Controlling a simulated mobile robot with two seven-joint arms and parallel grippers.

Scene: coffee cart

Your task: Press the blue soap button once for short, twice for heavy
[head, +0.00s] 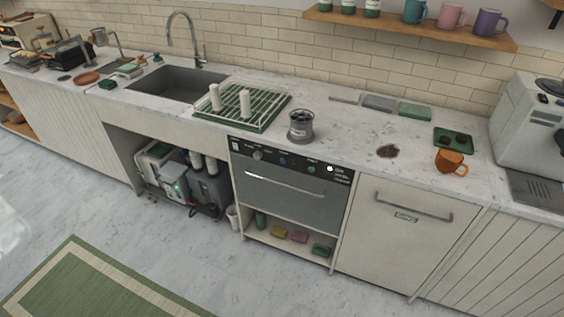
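A small blue button (283,161) sits on the dark control panel (270,157) of the under-counter washer (290,195). A pale knob (257,155) is to its left. A green button (311,170) and a bright white spot (330,169) are to its right. The panel's lettering is too small to read. The washer door is closed, with a long bar handle (284,185). Neither of my grippers is in view.
A grey canister (301,126) stands on the counter above the washer. A green rack (240,107) with white cups is beside the sink (175,83). An orange mug (450,161) and a brown spill (387,151) are to the right. The floor before the washer is clear.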

